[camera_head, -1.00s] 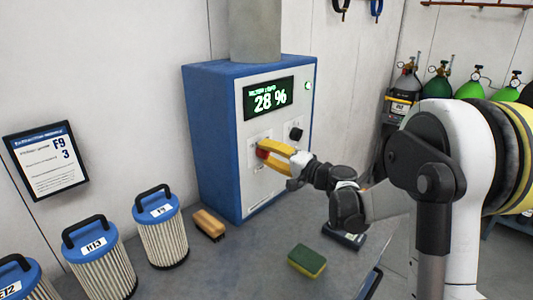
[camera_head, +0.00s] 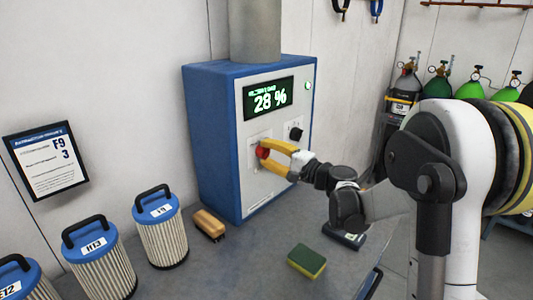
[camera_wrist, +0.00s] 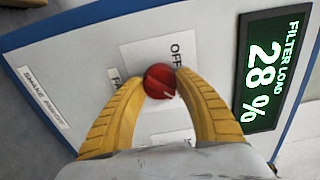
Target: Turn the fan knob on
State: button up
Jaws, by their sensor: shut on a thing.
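The red round knob (camera_head: 262,153) is on the white front panel of the blue cabinet (camera_head: 213,140). My gripper (camera_head: 266,152) has its two yellow fingers closed on the knob from either side. In the wrist view the knob (camera_wrist: 160,81) sits between the fingertips, with a small pale mark on its lower right edge. A white label plate (camera_wrist: 140,52) behind it reads "OFF" above the knob; other lettering is partly covered by the fingers.
The display (camera_head: 268,98) reads "28 %". A black knob (camera_head: 296,134) is right of the red one. A brush (camera_head: 208,224), a sponge (camera_head: 307,261) and filter cartridges (camera_head: 161,231) stand on the bench. A sign (camera_head: 46,160) hangs at left.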

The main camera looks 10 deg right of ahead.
jog(key=o, duration=1.2)
jog(key=v, duration=1.2)
jog(key=shift+a, duration=0.15)
